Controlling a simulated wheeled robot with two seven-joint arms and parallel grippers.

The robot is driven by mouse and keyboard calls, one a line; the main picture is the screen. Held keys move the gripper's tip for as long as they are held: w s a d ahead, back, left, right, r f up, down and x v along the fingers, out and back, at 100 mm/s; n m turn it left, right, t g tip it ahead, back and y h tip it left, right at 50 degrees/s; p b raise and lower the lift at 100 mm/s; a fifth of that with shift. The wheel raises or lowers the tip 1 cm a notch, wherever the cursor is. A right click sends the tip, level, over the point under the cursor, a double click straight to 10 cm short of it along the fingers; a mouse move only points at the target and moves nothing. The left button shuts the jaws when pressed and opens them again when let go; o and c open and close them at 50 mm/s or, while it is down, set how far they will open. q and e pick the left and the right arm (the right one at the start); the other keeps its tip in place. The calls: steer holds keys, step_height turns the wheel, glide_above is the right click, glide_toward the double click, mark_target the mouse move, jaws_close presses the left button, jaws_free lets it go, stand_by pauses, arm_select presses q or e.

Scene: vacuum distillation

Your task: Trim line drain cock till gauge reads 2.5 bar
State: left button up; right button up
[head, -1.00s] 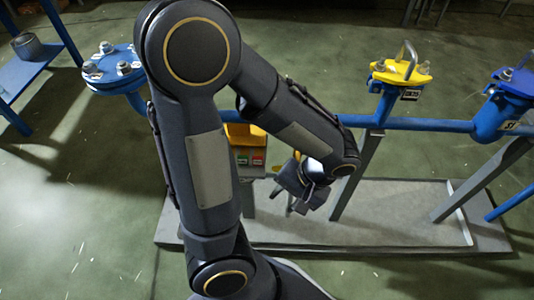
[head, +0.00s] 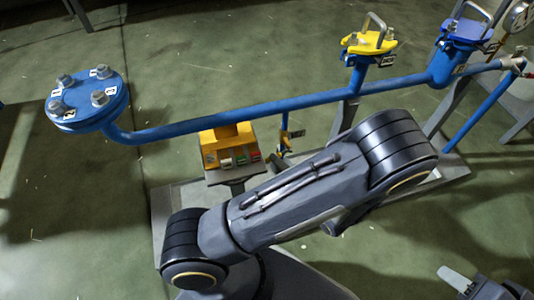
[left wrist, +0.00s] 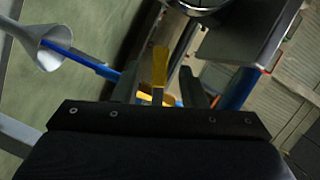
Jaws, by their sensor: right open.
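A round white gauge (head: 520,16) is cut off at the top right of the head view; its reading is too small to tell. A small tagged blue drop (head: 285,130) with a yellow part hangs under the blue line, possibly the drain cock. In the left wrist view my left gripper (left wrist: 160,82) is open. A yellow handle (left wrist: 160,65) shows between its fingers, with gaps on both sides; I cannot tell how far off it is. My left gripper is not clearly visible in the head view. My right gripper (head: 460,280) is open and empty at the bottom right, partly cut off.
The blue line (head: 230,114) runs from a bolted flange (head: 88,100) past a yellow-topped fitting (head: 369,43) to a blue-topped fitting (head: 467,32). A yellow box with coloured buttons (head: 228,146) stands below. The left wrist view shows a grey funnel (left wrist: 38,45). Green floor is open at left.

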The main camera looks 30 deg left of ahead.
arm_select(q)
steer(key=b+x, duration=0.1)
steer(key=x, duration=0.4)
steer(key=shift+a+f, duration=0.1)
steer(key=shift+a, duration=0.1)
jaws_close()
